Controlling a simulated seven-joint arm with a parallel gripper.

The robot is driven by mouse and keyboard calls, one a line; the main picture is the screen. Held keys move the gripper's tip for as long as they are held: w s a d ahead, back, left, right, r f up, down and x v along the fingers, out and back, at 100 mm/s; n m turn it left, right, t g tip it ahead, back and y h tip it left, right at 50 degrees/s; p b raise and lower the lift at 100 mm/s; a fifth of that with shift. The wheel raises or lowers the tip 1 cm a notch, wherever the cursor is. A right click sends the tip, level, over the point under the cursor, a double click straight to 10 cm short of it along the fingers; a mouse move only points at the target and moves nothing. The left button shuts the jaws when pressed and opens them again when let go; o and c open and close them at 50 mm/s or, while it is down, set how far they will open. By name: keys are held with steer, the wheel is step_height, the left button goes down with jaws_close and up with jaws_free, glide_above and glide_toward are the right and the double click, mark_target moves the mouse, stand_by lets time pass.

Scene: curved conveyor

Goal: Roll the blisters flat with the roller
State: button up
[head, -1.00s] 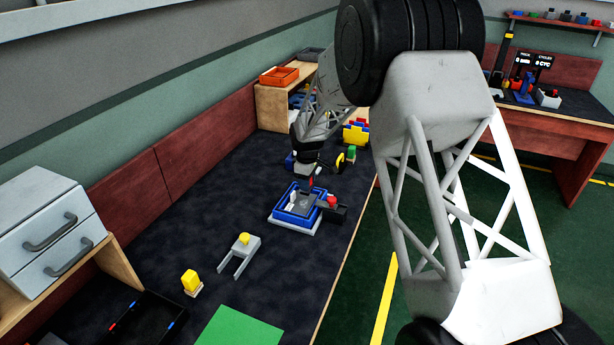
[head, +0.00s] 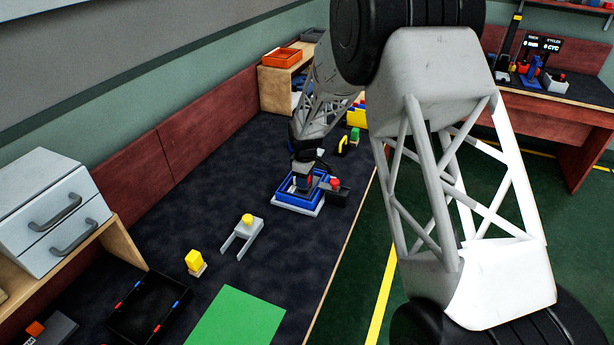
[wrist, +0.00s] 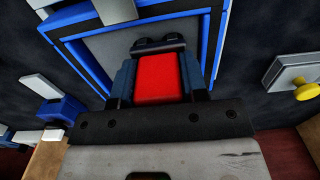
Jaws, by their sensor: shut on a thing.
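My gripper (head: 304,178) is low over a blue-rimmed tray (head: 296,207) on the dark bench. In the wrist view its blue fingers (wrist: 158,82) are shut on a red block-like handle (wrist: 157,78). A short dark rounded part, likely the roller head (wrist: 158,45), shows beyond the handle. It lies over the grey panel (wrist: 110,48) inside the blue rim; whether it touches the panel I cannot tell. A white bar (wrist: 115,11) shows at the panel's far side. I cannot make out any blisters; the gripper covers part of the panel.
A dark block with a red knob (head: 335,183) stands right of the tray. A grey forked piece (head: 241,235) with a yellow knob, a yellow block (head: 194,260), a green mat (head: 238,318) and a black bin (head: 148,305) lie nearer. Bare bench lies left of the tray.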

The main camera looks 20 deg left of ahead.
steer(key=shift+w+f, duration=0.1)
steer(key=shift+w, duration=0.25)
steer(key=shift+w+r, duration=0.15)
steer(key=shift+r, duration=0.05)
steer(key=shift+w+f, duration=0.2)
steer(key=shift+w, duration=0.05)
steer(key=shift+w+r, duration=0.2)
steer(key=shift+w+f, duration=0.15)
steer(key=shift+w, duration=0.95)
step_height(320, 180, up, 8)
steer(key=shift+w, duration=0.1)
